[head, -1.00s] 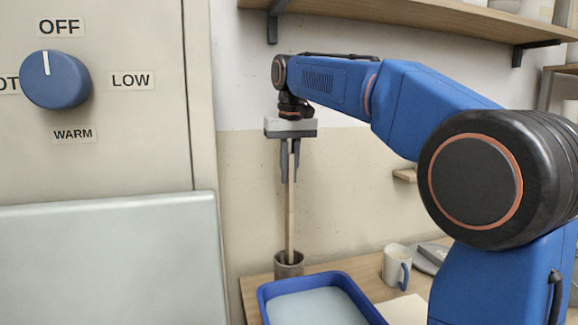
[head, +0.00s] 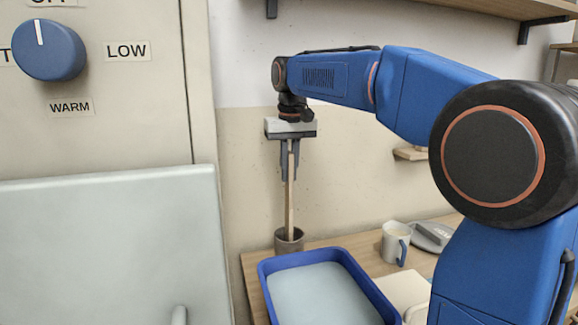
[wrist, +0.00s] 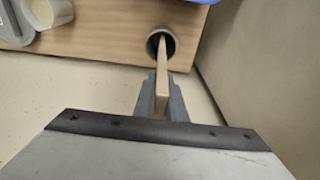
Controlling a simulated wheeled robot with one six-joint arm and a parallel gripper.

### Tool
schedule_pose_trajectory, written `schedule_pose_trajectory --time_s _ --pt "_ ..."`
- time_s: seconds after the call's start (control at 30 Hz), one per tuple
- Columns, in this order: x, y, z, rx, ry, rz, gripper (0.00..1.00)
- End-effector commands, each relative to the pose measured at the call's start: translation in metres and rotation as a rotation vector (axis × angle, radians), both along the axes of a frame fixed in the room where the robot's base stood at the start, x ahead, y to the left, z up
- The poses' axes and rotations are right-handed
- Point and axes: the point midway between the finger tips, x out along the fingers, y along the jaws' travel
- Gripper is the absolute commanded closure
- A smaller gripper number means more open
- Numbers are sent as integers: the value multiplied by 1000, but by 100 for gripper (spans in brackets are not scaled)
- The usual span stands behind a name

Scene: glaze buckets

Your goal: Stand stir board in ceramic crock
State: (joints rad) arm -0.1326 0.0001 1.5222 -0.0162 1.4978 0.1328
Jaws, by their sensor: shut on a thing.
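The stir board (head: 289,208) is a narrow, pale wooden strip, upright in the head view. My gripper (head: 289,178) is shut on its upper part, with a finger on each side. The ceramic crock (head: 289,243) is a small grey-brown cylinder on the table against the wall, directly below my gripper. The board's lower end passes into the crock's mouth; whether it touches the bottom is hidden. In the wrist view the board (wrist: 162,72) runs from my gripper (wrist: 161,85) into the open crock (wrist: 151,42).
A blue tray (head: 264,286) with a pale surface inside sits in front of the crock. A mug (head: 392,240) with a blue handle stands to the right. A pale appliance panel with a blue knob (head: 48,50) fills the left. A shelf (head: 490,15) hangs above.

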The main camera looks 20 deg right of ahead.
Motion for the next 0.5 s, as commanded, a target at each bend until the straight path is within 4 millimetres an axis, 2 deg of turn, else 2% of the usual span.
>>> schedule_pose_trajectory --time_s 0.47,0.5 --pt "0 0 -4 0 0 0 100" --pt "0 0 -4 0 0 0 80"
